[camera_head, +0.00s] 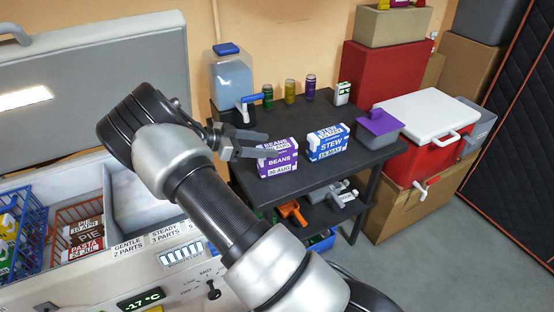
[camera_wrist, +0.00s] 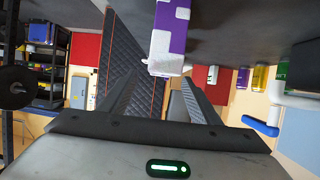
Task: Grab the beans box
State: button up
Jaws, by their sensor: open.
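The beans box (camera_head: 278,160) is a purple and white carton lettered BEANS. It stands upright at the near edge of the dark table (camera_head: 290,118), left of the blue and white stew box (camera_head: 327,143). My gripper (camera_head: 265,144) is open, its fingers pointing right at the left side of the beans box. In the wrist view, the purple and white box (camera_wrist: 170,35) shows just past the tips of my open gripper (camera_wrist: 160,82), roughly in line with the gap. Nothing is between the fingers. I cannot tell whether a fingertip touches the box.
A water dispenser (camera_head: 228,78) stands behind my gripper, with several cans (camera_head: 290,92) beside it. A purple-topped grey container (camera_head: 378,128) is right of the stew box. A lower shelf holds an orange tool (camera_head: 292,212). An open freezer (camera_head: 140,195) is at left.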

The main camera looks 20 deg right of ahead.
aim_at(276, 145)
jog(key=x, duration=0.5)
jog(key=shift+w+d+f, duration=0.1)
jog(key=shift+f, duration=0.05)
grip_shut()
